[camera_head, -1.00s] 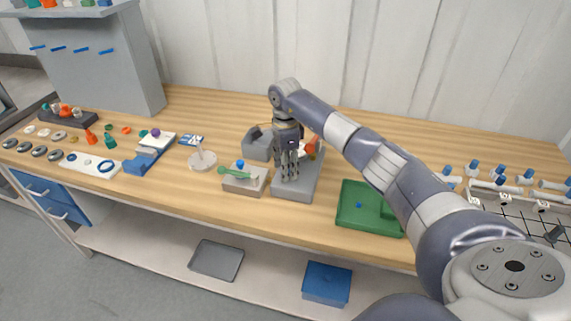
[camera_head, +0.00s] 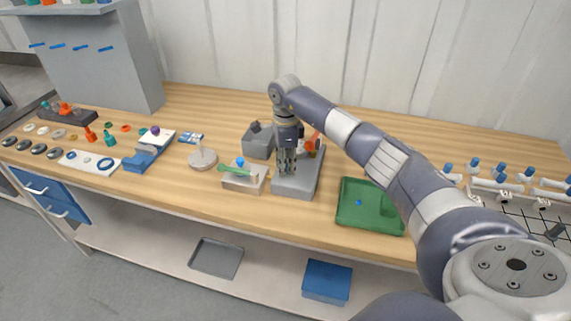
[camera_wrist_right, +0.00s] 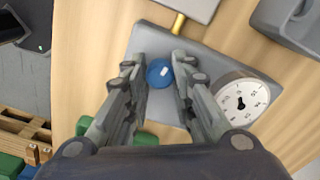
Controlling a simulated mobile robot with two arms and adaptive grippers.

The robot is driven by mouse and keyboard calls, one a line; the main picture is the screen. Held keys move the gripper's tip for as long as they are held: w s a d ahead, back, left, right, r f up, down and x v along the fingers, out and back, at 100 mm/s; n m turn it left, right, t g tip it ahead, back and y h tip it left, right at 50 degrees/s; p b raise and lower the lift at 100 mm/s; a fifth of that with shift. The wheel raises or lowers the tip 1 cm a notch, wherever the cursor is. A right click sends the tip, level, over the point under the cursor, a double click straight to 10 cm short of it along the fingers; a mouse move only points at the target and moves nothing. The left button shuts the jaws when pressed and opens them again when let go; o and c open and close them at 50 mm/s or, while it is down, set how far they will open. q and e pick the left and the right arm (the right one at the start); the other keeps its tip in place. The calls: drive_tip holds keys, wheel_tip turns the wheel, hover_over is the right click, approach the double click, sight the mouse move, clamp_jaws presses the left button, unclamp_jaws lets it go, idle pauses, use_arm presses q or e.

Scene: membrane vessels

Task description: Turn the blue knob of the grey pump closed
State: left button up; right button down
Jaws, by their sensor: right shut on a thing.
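The grey pump (camera_head: 296,184) is a flat grey block on the wooden bench, below my right arm in the head view. In the right wrist view the pump's plate (camera_wrist_right: 212,62) carries a round white dial gauge and a brass pipe. The blue knob (camera_wrist_right: 159,73) shows as a round blue cap with a light bar mark. My right gripper (camera_head: 287,170) points down over the pump. In the wrist view its two fingers (camera_wrist_right: 160,78) stand on either side of the knob, shut on it. In the head view the fingers hide the knob. My left gripper is not in view.
A white round stand (camera_head: 202,158) is further left.

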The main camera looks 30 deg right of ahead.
drive_tip(key=m, duration=0.4)
drive_tip(key=shift+b, duration=0.4)
drive_tip(key=m, duration=0.8)
drive_tip(key=shift+m, duration=2.1)
drive_tip(key=c, duration=1.3)
unclamp_jaws()
drive_tip(key=shift+c, duration=0.2)
